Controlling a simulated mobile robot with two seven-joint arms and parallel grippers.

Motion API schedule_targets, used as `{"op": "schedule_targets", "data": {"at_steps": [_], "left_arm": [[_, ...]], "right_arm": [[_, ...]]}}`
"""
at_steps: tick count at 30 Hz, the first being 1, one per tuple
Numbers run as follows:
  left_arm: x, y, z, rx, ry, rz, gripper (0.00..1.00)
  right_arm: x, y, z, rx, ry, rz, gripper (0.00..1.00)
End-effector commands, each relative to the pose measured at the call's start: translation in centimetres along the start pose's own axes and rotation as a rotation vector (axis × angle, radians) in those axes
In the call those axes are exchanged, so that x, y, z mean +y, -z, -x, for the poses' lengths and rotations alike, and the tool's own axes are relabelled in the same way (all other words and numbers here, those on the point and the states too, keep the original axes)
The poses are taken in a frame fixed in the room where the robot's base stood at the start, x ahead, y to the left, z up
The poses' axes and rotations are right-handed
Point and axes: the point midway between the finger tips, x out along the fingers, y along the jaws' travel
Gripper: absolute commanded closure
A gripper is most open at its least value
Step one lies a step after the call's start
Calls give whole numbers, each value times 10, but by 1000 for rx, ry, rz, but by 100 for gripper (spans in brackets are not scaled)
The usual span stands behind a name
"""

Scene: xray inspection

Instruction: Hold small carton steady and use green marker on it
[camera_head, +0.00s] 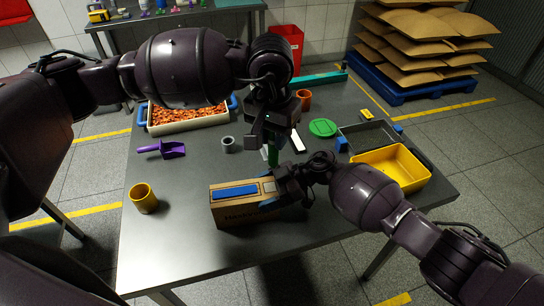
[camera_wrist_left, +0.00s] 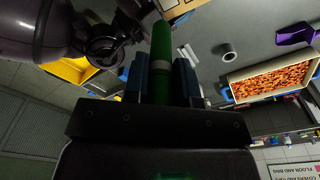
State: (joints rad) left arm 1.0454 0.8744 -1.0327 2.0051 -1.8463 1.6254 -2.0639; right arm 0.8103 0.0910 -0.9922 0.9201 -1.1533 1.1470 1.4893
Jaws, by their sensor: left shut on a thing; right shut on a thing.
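The small carton (camera_head: 236,212), a brown box with a blue strip on top, lies on the grey table near its front. My right gripper (camera_head: 275,190) is shut on the carton at its right end. My left gripper (camera_head: 270,143) is shut on the green marker (camera_head: 273,156), which points down just behind the carton. In the left wrist view the marker (camera_wrist_left: 161,46) sticks out between the blue fingers, and a corner of the carton (camera_wrist_left: 178,8) shows at the top edge. Whether the marker tip touches the carton is hard to tell.
On the table (camera_head: 170,245) are an orange-brown cup (camera_head: 144,199), a purple scoop (camera_head: 165,149), a grey ring (camera_head: 228,145), a tray of orange pieces (camera_head: 187,117), a green disc (camera_head: 323,127) and a yellow bin (camera_head: 405,172). The front left of the table is clear.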

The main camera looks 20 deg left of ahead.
Motion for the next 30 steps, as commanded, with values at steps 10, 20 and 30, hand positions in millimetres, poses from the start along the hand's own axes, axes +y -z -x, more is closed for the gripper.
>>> {"op": "schedule_targets", "data": {"at_steps": [10,20,30], "left_arm": [[-4,-2,-12,0,0,1,100],[-12,-7,-42,11,-1,1,100],[-18,-10,-65,19,-2,1,100]], "right_arm": [[0,0,0,0,0,0,60],[0,0,0,1,0,0,60],[0,1,0,1,0,1,60]]}}
